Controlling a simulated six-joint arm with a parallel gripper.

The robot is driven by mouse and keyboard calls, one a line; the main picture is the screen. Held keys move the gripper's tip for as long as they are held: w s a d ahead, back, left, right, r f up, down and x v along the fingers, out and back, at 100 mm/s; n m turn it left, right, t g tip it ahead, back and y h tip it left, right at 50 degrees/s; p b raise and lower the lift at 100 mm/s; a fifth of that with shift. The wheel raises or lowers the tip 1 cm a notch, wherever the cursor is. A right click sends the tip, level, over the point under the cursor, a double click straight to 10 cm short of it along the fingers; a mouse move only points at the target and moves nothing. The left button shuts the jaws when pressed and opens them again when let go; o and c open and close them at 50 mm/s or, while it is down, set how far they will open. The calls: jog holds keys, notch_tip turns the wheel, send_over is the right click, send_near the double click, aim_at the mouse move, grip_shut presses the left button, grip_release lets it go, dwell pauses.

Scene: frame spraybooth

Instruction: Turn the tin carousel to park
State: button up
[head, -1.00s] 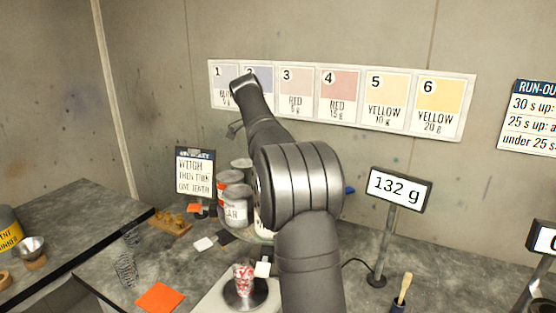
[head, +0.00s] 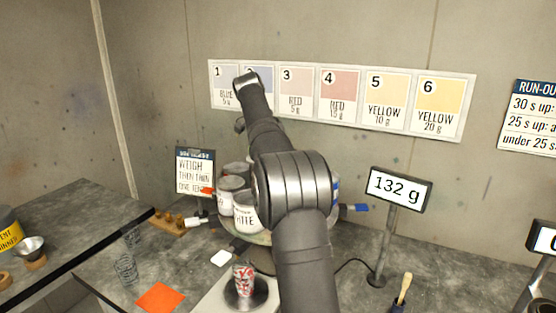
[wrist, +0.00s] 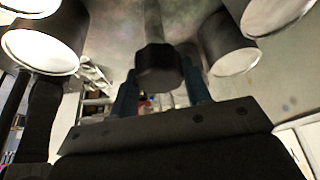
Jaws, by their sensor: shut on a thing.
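The tin carousel (head: 262,239) is a round turntable bearing several paint tins, partly hidden behind my arm in the head view. A tin lettered as white (head: 246,212) stands at its front, with other tins (head: 226,190) to the left. A blue tab (head: 356,207) sticks out on the right, a red tab (head: 207,190) and a white tab (head: 193,222) on the left. In the wrist view, my gripper (wrist: 160,92) has its blue fingers on either side of a dark knob (wrist: 158,68), between hanging-looking tins (wrist: 237,48). The gripper is hidden in the head view.
A red-and-white patterned cup (head: 243,280) stands on the scale pan in front of the carousel. A display (head: 399,189) on a post reads 132 g. A brush (head: 402,290) stands at the front right. An orange card (head: 160,298) lies at the front left.

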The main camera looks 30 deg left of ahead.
jog(key=shift+r, duration=0.1)
jog(key=o, duration=1.4)
